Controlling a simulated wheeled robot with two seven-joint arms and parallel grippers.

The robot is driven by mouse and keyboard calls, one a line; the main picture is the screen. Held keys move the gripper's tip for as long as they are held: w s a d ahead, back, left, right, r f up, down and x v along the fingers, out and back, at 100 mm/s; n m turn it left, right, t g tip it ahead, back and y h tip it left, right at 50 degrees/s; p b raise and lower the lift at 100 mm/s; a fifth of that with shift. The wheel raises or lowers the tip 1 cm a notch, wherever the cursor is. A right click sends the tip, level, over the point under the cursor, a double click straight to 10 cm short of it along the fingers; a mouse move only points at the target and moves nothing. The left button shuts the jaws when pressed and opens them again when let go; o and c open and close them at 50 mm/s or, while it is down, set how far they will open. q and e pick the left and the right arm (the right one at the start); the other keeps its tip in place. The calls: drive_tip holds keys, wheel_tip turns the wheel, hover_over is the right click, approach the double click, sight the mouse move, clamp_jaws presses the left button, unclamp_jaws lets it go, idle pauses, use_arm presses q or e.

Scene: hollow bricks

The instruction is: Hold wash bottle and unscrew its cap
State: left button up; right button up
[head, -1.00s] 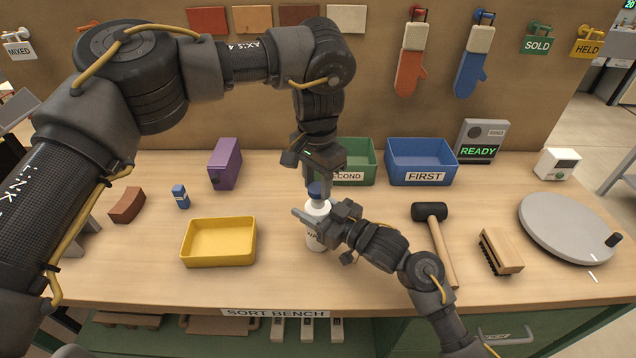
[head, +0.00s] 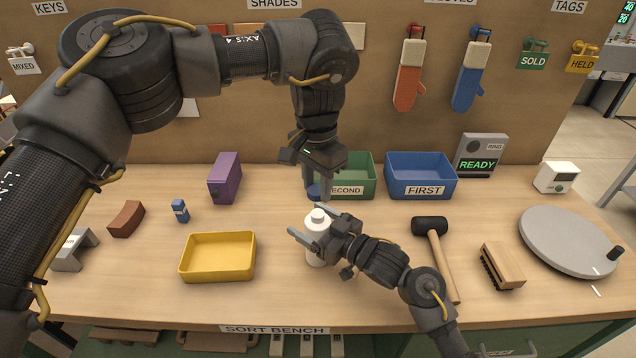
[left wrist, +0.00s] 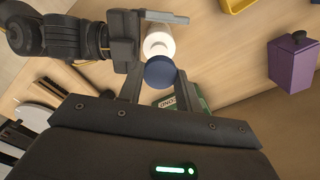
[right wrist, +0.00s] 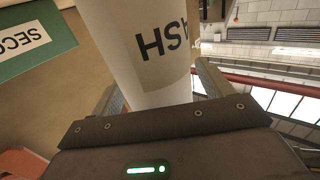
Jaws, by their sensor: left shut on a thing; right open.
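The white wash bottle (head: 316,251) stands upright on the bench, its bare white neck showing on top. It also shows in the left wrist view (left wrist: 157,42) and, with dark lettering, in the right wrist view (right wrist: 150,50). My left gripper (head: 318,193) is shut on the blue cap (head: 313,191) and holds it apart from the bottle, above and behind the neck. The cap shows between the fingers in the left wrist view (left wrist: 160,72). My right gripper (head: 308,224) is open, with its fingers on either side of the bottle.
A green bin (head: 352,165) and blue bin (head: 420,172) stand behind. A yellow tray (head: 218,274) and purple box (head: 224,178) lie left. A mallet (head: 437,255), brush (head: 501,266) and grey turntable (head: 568,240) lie right. Bench front left of the bottle is partly clear.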

use_arm(q)
drive_tip(key=shift+f, duration=0.15)
use_arm(e)
drive_tip(key=shift+s+d, duration=0.3)
drive_tip(key=shift+d, duration=0.1)
use_arm(q)
drive_tip(key=shift+f+b, duration=0.85)
drive_tip(key=shift+b, duration=0.1)
use_arm(e)
drive_tip(key=v, duration=1.1)
